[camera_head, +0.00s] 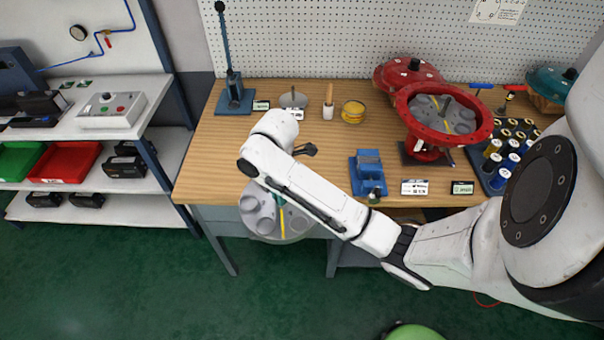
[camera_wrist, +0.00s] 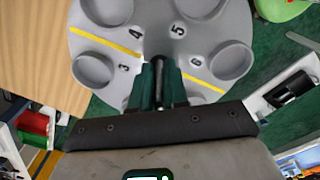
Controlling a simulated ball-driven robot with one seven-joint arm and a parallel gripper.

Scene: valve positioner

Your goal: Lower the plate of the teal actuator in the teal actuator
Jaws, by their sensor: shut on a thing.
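My gripper (camera_wrist: 159,75) is shut on a round grey plate (camera_wrist: 205,22) in the wrist view. The plate has raised cups, black numbers and a yellow stripe; the dark fingers pinch it near its middle. A teal dome-shaped part (camera_head: 546,83) with a dark knob stands at the back right of the bench, partly behind my arm. No open teal body shows in either view.
A red open housing (camera_head: 486,133) with a similar grey plate (camera_head: 444,112) stands at the right of the wooden bench (camera_head: 225,165). A red dome (camera_head: 388,77) sits behind it. A blue fixture (camera_head: 366,175), a lever press (camera_head: 234,95) and a rack of cylinders (camera_head: 515,130) are nearby.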

